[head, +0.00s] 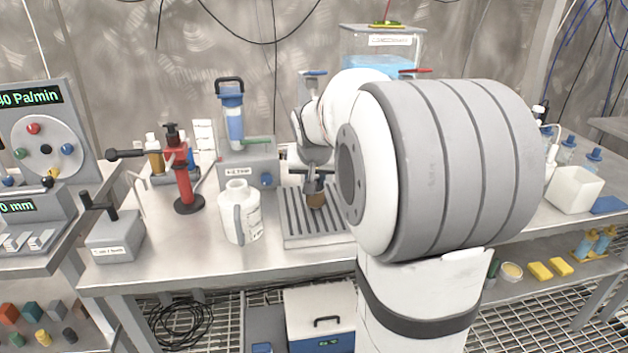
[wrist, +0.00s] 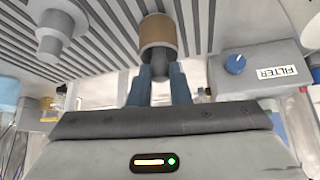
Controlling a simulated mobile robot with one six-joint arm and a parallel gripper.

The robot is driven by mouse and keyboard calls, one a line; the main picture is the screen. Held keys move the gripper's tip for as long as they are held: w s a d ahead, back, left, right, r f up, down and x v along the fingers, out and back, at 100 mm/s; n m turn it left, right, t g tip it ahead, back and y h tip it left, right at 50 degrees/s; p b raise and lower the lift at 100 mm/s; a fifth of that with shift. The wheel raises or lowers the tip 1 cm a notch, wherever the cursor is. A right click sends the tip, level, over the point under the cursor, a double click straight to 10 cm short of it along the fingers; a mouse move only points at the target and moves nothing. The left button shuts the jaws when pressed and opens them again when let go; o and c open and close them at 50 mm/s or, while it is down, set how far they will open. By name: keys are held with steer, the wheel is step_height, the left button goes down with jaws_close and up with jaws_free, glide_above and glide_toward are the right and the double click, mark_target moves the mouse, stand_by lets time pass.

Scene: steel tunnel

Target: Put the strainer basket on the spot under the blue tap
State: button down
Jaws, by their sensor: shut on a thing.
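The strainer basket (head: 316,199), a small brown cup with a grey top, is in my gripper (head: 314,181), over the slatted drip tray (head: 289,225). I cannot tell whether it touches the slats. In the wrist view the basket (wrist: 158,38) sits between the blue fingers of my gripper (wrist: 158,78), which are shut on its grey stub. A blue tap handle (head: 314,73) shows behind, left of my arm; its lower part is hidden. A grey spout (wrist: 60,28) hangs over the slats in the wrist view; I cannot tell which tap it belongs to. The spot is not clearly visible.
A filter unit (head: 248,165) with a blue cartridge and a white jug (head: 239,212) stand left of the tray. A clear water tank (head: 385,48) and a red tap handle (head: 416,71) are behind my arm. A red hand pump (head: 180,175) stands further left.

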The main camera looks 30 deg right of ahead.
steer(key=shift+f, duration=0.2)
steer(key=shift+f, duration=0.1)
steer(key=c, duration=1.3)
jaws_free()
steer(key=shift+c, duration=0.2)
steer(key=shift+r, duration=0.3)
steer(key=p+v, duration=0.2)
steer(key=v, duration=0.9)
steer(key=s+a+f+n+g+y, duration=0.1)
steer(key=s+a+f+n+g, duration=0.1)
steer(key=s+a+f, duration=0.4)
steer(key=s+a+f+n+g+y, duration=0.2)
steer(key=s+a+f+n, duration=0.1)
steer(key=s+a+f, duration=0.4)
steer(key=s+f, duration=0.3)
steer(key=s, duration=0.4)
